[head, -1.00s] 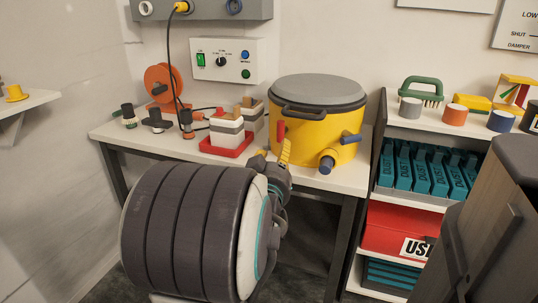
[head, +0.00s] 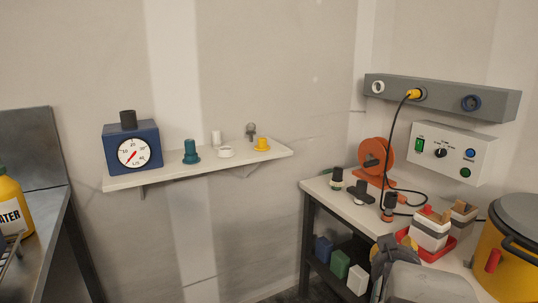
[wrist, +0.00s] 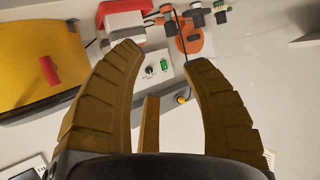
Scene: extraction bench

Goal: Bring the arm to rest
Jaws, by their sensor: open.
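In the head view my arm is at the bottom right, in front of the bench (head: 330,190). The fingertips are mostly hidden there. The yellow tub (head: 505,255) with its grey lid stands at the right edge of the head view. It also shows at the left of the wrist view (wrist: 45,60).
A red tray (head: 440,256) with white blocks sits beside the tub. An orange reel (head: 374,158) and small fittings stand farther left. A wall shelf (head: 130,182) holds a blue gauge (head: 131,148) and small parts. A metal bench (head: 52,215) is at far left; the wall between looks clear.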

